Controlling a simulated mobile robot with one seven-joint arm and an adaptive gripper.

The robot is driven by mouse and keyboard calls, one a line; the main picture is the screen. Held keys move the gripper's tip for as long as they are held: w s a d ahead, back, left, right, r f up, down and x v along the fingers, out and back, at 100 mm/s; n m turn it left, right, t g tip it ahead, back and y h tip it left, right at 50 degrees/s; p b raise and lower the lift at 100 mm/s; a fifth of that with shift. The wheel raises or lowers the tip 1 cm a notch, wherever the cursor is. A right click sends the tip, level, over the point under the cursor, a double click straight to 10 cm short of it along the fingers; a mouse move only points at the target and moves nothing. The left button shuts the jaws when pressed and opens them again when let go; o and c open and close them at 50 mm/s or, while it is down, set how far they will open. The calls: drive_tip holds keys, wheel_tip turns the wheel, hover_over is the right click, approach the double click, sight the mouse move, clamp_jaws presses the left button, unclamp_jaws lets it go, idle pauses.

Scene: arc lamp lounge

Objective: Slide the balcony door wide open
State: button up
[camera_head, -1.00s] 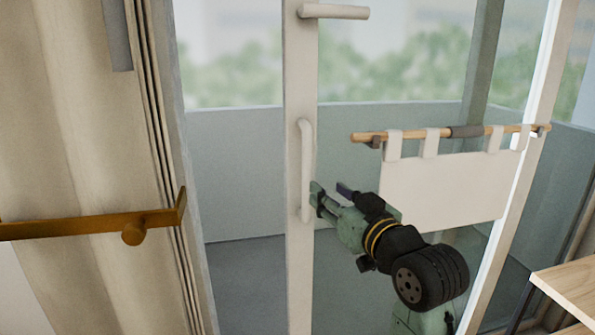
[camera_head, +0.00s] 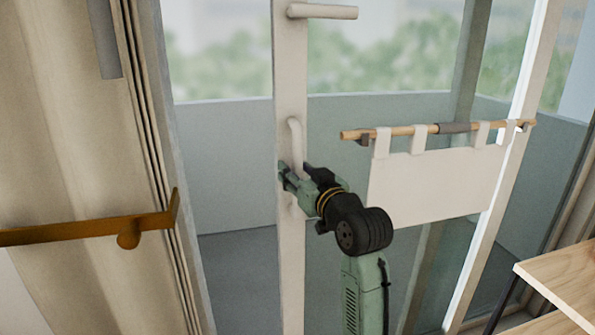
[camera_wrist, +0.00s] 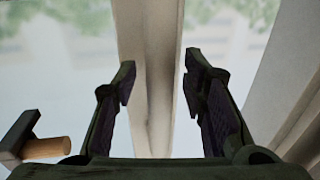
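The balcony door's white upright (camera_head: 290,75) stands left of centre in the head view. A white vertical bar handle (camera_head: 296,140) is on it. My gripper (camera_head: 287,172) is at the handle's lower part, reaching in from the right and covering some of it. In the wrist view my gripper (camera_wrist: 160,68) has its two dark fingers spread. A pale upright (camera_wrist: 148,40) runs between and beyond them. I cannot tell whether the fingers touch the handle. Glass (camera_head: 385,110) lies right of the upright.
A wooden rod (camera_head: 400,132) with a white cloth (camera_head: 430,185) hangs across the door, right of my gripper. A beige curtain (camera_head: 75,150) and a brass bar (camera_head: 85,230) are at the left. A wooden table (camera_head: 560,280) stands at the lower right.

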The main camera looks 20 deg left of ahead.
clamp_jaws()
idle(0.4)
idle(0.4)
